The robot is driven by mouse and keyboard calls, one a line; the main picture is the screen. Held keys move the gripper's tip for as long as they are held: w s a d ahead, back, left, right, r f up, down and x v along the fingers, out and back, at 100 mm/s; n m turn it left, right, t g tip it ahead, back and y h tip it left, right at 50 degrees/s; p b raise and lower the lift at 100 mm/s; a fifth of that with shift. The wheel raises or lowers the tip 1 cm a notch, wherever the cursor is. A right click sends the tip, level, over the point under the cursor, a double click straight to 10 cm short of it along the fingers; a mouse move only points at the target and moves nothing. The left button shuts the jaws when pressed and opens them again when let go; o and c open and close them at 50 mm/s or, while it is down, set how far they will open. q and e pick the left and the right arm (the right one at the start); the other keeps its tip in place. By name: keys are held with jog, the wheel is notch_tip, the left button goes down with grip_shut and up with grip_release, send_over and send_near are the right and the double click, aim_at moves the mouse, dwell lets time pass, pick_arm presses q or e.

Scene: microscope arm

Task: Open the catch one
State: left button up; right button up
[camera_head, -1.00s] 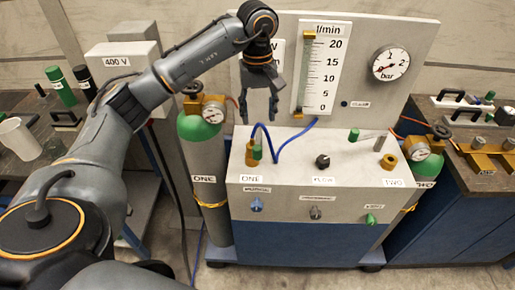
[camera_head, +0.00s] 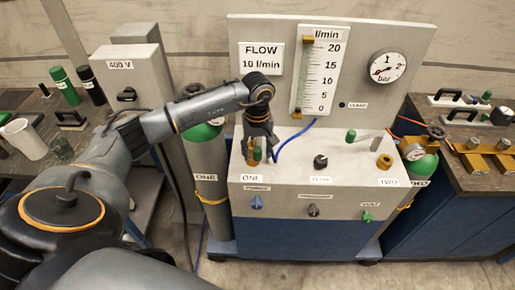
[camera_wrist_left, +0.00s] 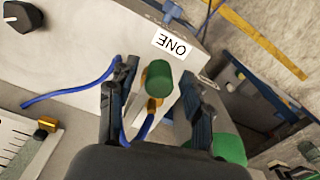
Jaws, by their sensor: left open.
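Catch one is a brass fitting with a green cap (camera_head: 257,154) on the cabinet top, behind the ONE label (camera_head: 251,178). In the left wrist view the green cap (camera_wrist_left: 158,80) is between the two fingers, with a blue hose beside it. My left gripper (camera_head: 259,150) is open and low over the catch, its fingers (camera_wrist_left: 159,72) on either side of the cap. A small gap shows on each side, and the brass base is partly hidden under the cap. My right gripper is not in view.
A black knob (camera_head: 320,162) and the brass fitting of TWO (camera_head: 384,161) stand to the right on the cabinet top. The flow gauge panel (camera_head: 410,100) rises behind. A gas cylinder (camera_head: 208,190) stands left of the cabinet.

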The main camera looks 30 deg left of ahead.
pick_arm(q)
grip_shut()
jog(key=shift+d+f, duration=0.1)
jog(key=shift+d, duration=0.05)
jog(key=w+d+n+b, duration=0.6)
jog(key=w+n+b, duration=0.4)
jog(key=w+n, duration=0.2)
jog(key=shift+w+n, duration=0.3)
jog(key=shift+w, duration=0.05)
dwell(0.5)
dwell(0.3)
